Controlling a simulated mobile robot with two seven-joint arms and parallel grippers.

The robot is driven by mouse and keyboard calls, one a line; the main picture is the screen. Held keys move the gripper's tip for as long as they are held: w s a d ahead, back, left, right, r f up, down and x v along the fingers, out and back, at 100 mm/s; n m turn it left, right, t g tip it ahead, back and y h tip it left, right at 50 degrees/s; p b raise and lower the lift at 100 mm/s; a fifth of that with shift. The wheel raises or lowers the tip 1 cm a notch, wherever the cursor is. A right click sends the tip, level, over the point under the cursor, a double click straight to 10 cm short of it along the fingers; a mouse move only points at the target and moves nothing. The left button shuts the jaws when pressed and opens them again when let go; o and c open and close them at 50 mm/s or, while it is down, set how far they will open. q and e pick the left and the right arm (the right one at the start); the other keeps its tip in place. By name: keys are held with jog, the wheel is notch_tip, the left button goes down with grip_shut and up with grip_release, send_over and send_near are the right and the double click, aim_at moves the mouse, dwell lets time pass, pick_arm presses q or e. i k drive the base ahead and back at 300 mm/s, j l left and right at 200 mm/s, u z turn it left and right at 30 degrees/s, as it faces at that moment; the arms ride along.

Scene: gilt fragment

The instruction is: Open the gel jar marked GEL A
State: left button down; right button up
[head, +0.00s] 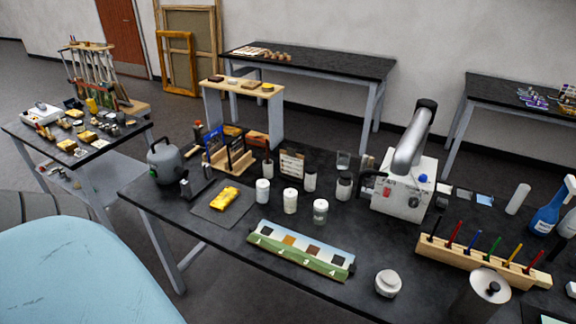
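Several small lidded jars stand on the long black table (215,275). In the front row are a white jar (263,191), a second white jar (290,201) and a clearer jar with pale contents (320,211). Behind them stand darker jars with white lids, one (310,179) in the middle and one (344,187) to its right. A squat white lidded jar (388,284) stands alone nearer the front edge. All look closed and upright. Labels are too small to read, so I cannot tell which is GEL A. Neither of my grippers is in view.
A sample strip (300,249) lies before the jars. A yellow piece (224,198) rests on a dark mat left of them. A white machine with a grey arm (402,190) and a wooden rack of coloured tools (485,262) stand right. A grey kettle-like pot (164,163) stands left.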

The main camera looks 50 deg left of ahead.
aim_at(319, 218)
jog(key=u, duration=1.2)
